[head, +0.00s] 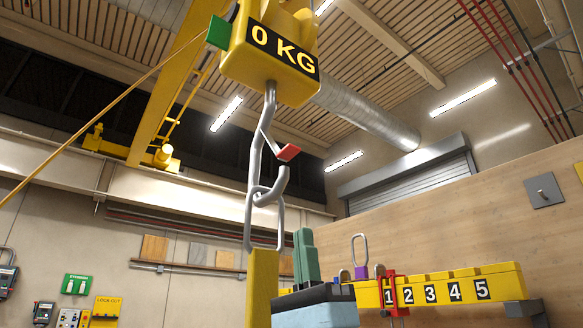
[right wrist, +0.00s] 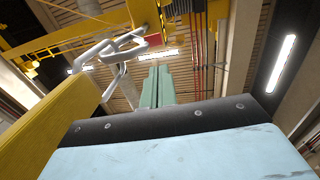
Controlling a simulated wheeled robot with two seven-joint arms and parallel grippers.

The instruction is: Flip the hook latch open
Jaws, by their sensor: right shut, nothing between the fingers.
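The grey crane hook (head: 269,110) hangs from a yellow block marked "0 KG" (head: 275,55). Its latch with a red tab (head: 288,152) lies across the mouth near the hook's tip; the red tab also shows in the right wrist view (right wrist: 154,40). A grey link (head: 248,220) hangs in the hook and runs down to a yellow upright piece (head: 262,290). My right gripper (head: 303,233) has green fingers, shut and empty, pointing up below and slightly right of the latch, apart from it. The fingers also show in the right wrist view (right wrist: 157,72). My left gripper is out of view.
The yellow upright stands close to the left of my right gripper, also in the right wrist view (right wrist: 45,125). A yellow numbered rack (head: 440,290) with padlocks and a red clamp (head: 394,292) is at the right, before a wooden wall (head: 450,215). Space between fingers and latch looks free.

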